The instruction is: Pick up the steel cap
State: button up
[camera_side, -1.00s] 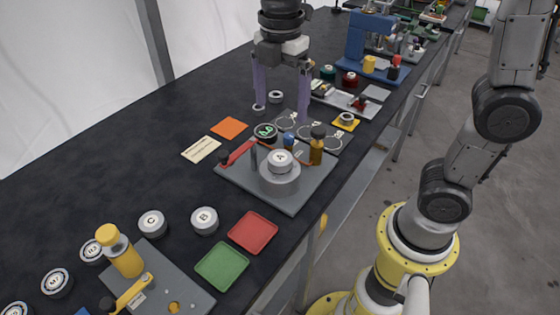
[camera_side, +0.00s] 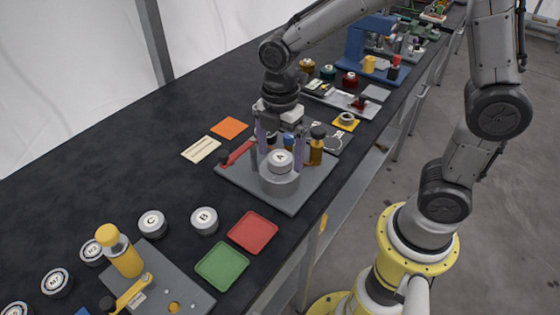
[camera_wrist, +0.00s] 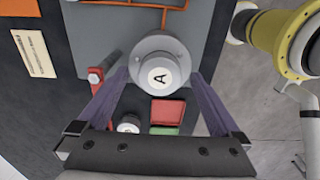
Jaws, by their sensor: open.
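A steel-grey round piece marked A (camera_side: 280,160) sits on a wider round grey base (camera_side: 279,184) on the grey fixture plate (camera_side: 294,205). No piece carries the word cap, so I cannot tell for certain that this is the steel cap. It also shows in the wrist view (camera_wrist: 158,76), between my fingers. My gripper (camera_side: 281,155) is open and empty, pointing down above the plate, with its fingers at either side of the A piece. I cannot tell whether they reach down to its level or touch it.
A dark amber bottle (camera_side: 317,147) stands close to the right finger. A red lever (camera_side: 237,153) lies to the left. A red tray (camera_side: 253,232) and a green tray (camera_side: 222,265) lie in front. Round pieces B (camera_side: 204,220) and C (camera_side: 152,223) stand front left.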

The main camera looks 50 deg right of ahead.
jog(key=shift+f, duration=0.45)
jog(key=shift+c, duration=0.2)
jog(key=shift+r, duration=0.1)
grip_shut()
